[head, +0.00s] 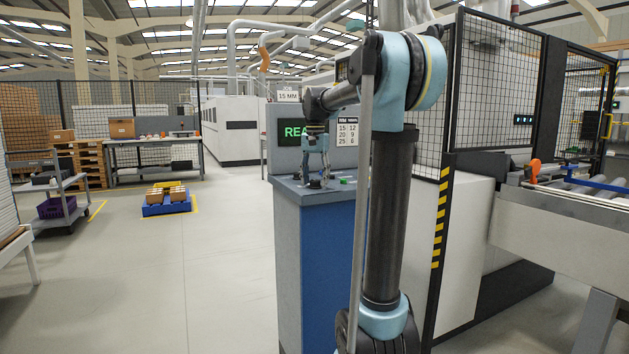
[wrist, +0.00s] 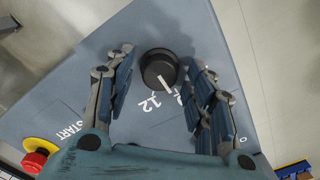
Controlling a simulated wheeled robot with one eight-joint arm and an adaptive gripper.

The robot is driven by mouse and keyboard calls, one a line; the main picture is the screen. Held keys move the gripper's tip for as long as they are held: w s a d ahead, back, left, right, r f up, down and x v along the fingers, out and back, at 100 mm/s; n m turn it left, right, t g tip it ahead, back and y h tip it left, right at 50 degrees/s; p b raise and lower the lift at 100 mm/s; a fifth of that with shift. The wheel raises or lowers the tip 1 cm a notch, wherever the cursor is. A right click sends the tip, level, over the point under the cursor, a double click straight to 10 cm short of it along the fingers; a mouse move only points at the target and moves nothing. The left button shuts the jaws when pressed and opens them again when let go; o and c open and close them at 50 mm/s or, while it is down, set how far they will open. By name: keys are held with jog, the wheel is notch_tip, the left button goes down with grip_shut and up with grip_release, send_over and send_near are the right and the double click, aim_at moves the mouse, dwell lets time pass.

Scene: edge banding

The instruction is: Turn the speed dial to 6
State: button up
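The speed dial (wrist: 155,62) is a round black knob with a white pointer line on the grey console top. In the wrist view the line points down and slightly right, between the printed 12 (wrist: 152,102) and a mark partly hidden by the right finger. My gripper (wrist: 158,55) is open, with one finger on each side of the dial and visible gaps between fingers and knob. Other scale marks are covered by the right finger. In the head view my gripper (head: 318,160) points down over the blue console (head: 320,265); the dial is small there.
A red emergency button on a yellow base (wrist: 38,155) and the START label (wrist: 70,130) are on the console. A screen (head: 292,132) with green letters and a number chart (head: 348,132) stand behind. A mesh fence (head: 490,90) is to the right; open floor is left.

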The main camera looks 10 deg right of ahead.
jog(key=c, duration=0.8)
jog(key=shift+n, duration=0.3)
jog(key=n, duration=0.3)
jog(key=shift+n, duration=2.6)
jog(key=o, duration=1.1)
jog(key=shift+c, duration=0.2)
